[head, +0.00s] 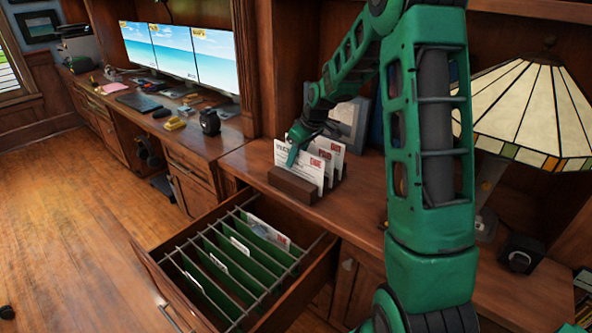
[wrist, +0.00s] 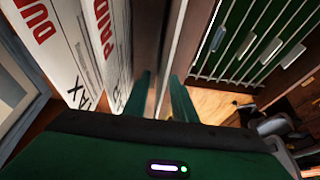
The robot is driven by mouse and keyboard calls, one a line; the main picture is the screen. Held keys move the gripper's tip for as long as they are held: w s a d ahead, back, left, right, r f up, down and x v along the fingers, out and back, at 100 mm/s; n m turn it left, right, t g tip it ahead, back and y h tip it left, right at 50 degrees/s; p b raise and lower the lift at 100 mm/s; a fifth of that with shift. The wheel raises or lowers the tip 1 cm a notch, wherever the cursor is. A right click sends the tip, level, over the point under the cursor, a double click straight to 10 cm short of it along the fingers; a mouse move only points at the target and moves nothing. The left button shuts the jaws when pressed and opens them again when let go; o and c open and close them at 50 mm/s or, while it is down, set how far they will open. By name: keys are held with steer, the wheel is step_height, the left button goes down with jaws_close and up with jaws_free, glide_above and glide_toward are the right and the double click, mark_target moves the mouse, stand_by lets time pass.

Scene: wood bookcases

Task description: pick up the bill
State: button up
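Several white bills (head: 300,168) with red stamps stand upright in a wooden holder (head: 293,184) on the desk. In the wrist view, one bill at the left reads DUE (wrist: 62,60) and the one beside it reads PAID (wrist: 103,45); the word TAX shows low on one of them. My gripper (head: 293,156) is over the front left part of the holder, pointing down, close to the front bill. In the wrist view its two green fingers (wrist: 160,98) stand apart, just right of the bills.
A drawer (head: 240,262) with green hanging dividers and some papers is open below the holder. A stained-glass lamp (head: 525,110) stands at the right. A picture frame (head: 350,118) stands behind the bills. Monitors (head: 175,50) are at the left back.

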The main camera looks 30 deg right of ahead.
steer(key=shift+w+a+f, duration=0.1)
steer(key=shift+w+f, duration=0.1)
steer(key=shift+f, duration=0.3)
steer(key=shift+c, duration=0.7)
jaws_close()
step_height(320, 180, up, 10)
steer(key=shift+r, duration=0.1)
